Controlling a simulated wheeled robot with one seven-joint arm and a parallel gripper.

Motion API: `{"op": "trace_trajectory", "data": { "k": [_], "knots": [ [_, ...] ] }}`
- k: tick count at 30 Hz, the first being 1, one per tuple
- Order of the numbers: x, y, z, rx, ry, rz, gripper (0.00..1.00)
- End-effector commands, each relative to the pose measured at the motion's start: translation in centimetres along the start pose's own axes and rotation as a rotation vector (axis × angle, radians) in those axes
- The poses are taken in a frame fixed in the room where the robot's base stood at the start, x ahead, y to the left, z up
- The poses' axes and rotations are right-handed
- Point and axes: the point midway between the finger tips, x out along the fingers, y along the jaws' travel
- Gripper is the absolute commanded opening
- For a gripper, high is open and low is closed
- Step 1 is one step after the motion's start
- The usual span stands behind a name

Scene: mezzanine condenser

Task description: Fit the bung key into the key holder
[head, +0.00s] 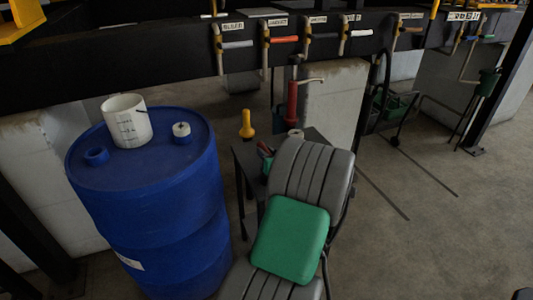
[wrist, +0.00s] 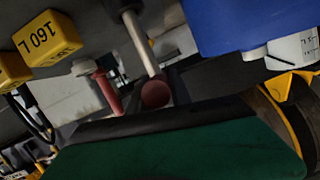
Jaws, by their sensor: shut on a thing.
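I cannot pick out the bung key or the key holder with certainty in either view. In the head view, a dark rail (head: 120,62) crosses the top, with labelled beige pipes and coloured handles along it, one of them a red handle (head: 286,39). The wrist view is tilted and looks upside down. It shows a pale rod with a round red end (wrist: 155,93) and a red cylinder (wrist: 108,95) beside it.
A blue drum (head: 150,225) stands left with a white bucket (head: 127,120) on top. A small dark table (head: 243,158) stands beside it, near a yellow cone-shaped thing (head: 246,125). A grey ribbed shape with a green pad (head: 290,240) fills the lower middle. Floor at right is mostly clear.

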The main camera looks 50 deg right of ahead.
Motion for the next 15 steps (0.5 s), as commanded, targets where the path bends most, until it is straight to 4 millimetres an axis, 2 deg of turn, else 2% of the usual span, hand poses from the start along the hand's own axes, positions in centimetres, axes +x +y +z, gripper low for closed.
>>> {"op": "trace_trajectory", "data": {
  "k": [15],
  "knots": [
    [0.4, 0.3, 1.2, -0.001, 0.002, 0.000, 0.00]
  ]
}}
